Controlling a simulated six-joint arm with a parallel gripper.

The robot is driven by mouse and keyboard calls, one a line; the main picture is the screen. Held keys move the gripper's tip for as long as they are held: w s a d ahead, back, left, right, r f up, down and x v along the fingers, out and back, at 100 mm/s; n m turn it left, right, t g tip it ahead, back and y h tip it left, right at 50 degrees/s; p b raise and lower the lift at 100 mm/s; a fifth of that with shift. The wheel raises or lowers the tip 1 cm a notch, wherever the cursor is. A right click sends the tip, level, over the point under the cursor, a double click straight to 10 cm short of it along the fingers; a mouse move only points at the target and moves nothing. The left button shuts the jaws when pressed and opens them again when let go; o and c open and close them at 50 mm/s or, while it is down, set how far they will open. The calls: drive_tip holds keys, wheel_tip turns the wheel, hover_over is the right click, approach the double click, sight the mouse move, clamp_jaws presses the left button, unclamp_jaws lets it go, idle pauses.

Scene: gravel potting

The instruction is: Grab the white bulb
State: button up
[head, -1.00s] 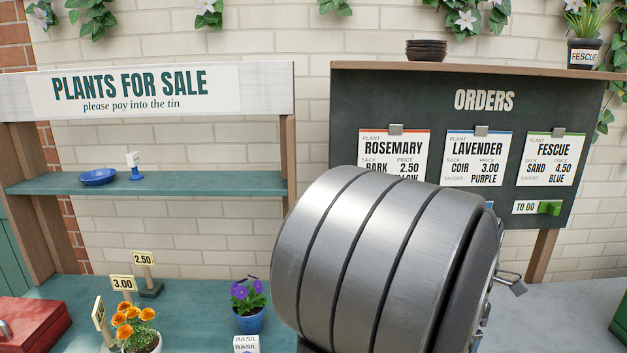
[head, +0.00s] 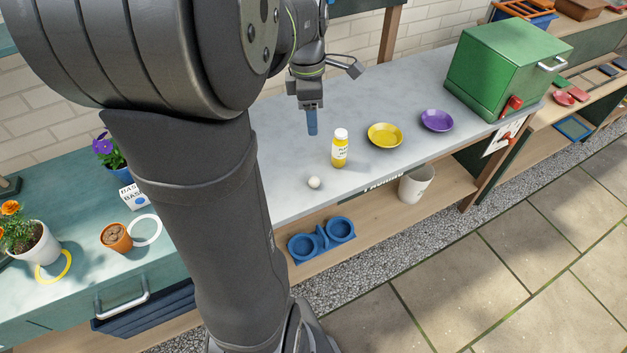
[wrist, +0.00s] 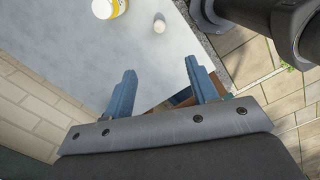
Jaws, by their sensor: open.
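The white bulb (head: 314,182) is a small round white thing on the grey worktop, near its front edge, in the head view. It also shows at the top of the wrist view (wrist: 159,26), beyond the fingertips. My gripper (head: 312,128) hangs above the worktop, behind and apart from the bulb. In the wrist view its two blue fingers (wrist: 160,82) are spread, with nothing between them. No part of the bulb is covered.
A yellow bottle (head: 340,150) stands right of the bulb, close by. Yellow (head: 385,135) and purple (head: 437,120) saucers lie farther right, before a green box (head: 505,65). A blue double-cup holder (head: 304,246) and white pot (head: 416,184) sit on the lower shelf.

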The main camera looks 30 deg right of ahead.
sight(312, 178)
drive_tip(key=w+a+f+m+h, duration=0.1)
drive_tip(key=a+f+m+h, duration=0.2)
drive_tip(key=m, duration=1.3)
drive_tip(key=a+f+m+h, duration=0.1)
drive_tip(key=a+f+m, duration=0.3)
drive_tip(key=m, duration=1.3)
drive_tip(key=x, duration=1.7)
drive_tip(key=shift+s+d, duration=0.2)
drive_tip(key=shift+d, duration=0.1)
drive_tip(key=c, duration=1)
